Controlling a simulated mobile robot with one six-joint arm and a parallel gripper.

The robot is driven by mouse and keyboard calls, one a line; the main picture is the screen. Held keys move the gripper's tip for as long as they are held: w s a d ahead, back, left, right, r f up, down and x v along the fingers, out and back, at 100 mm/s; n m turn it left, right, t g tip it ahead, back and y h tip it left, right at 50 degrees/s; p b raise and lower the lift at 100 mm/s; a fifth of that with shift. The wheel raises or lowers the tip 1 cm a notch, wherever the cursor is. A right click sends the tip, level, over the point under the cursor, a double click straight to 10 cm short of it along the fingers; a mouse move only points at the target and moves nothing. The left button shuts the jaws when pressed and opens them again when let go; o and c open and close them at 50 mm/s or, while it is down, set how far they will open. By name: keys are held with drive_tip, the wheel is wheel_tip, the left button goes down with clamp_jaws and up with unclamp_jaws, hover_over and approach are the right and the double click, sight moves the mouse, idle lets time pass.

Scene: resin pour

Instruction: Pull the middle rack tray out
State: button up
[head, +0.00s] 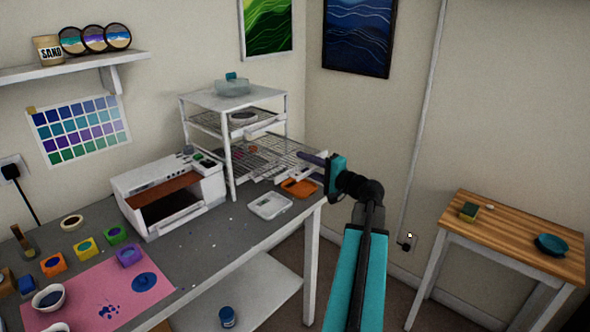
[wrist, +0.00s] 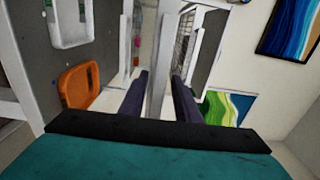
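The white rack (head: 229,152) stands on the workbench against the back wall. Its middle tray (head: 270,157) is a wire shelf with a white front edge. It sticks out of the rack toward my gripper, with small coloured pieces on it. My gripper (head: 308,158) is at the right end of this tray, its dark fingers pointing at the rack. In the wrist view my gripper's two fingers (wrist: 160,90) stand apart, with a white bar between them. A gap seems to show beside the bar; firm contact is not visible.
A white oven-like machine (head: 172,190) stands left of the rack. A clear container (head: 232,88) sits on the rack top. Floor right of the bench is open, up to a wooden side table (head: 510,235).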

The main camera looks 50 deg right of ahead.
drive_tip(key=shift+w+a, duration=0.1)
drive_tip(key=shift+a, duration=0.1)
drive_tip(key=shift+w+a+f, duration=0.1)
drive_tip(key=shift+a+f, duration=0.05)
drive_tip(key=s+b, duration=0.3)
drive_tip(key=s, duration=1.1)
idle(0.5)
